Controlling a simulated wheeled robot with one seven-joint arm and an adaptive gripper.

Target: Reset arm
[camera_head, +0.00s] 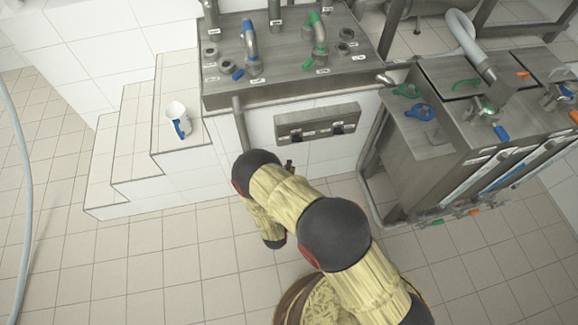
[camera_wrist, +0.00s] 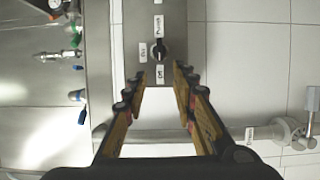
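My arm (camera_head: 333,235) reaches up from the bottom of the head view and bends near the white tiled wall. My gripper (camera_wrist: 161,78) shows in the wrist view with its two fingers apart and nothing between them. It faces a grey switch panel (camera_wrist: 131,20) with a black knob (camera_wrist: 161,49) and white labels just beyond the fingertips. I cannot tell whether a fingertip touches the panel. In the head view the gripper is mostly hidden behind the arm. The panel also shows there (camera_head: 318,122), on the wall above the arm.
A steel counter (camera_head: 290,72) with pipes and valves is above the panel. A steel machine (camera_head: 440,150) stands at right. A hose (camera_head: 22,190) runs along the left; the tiled floor there is clear.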

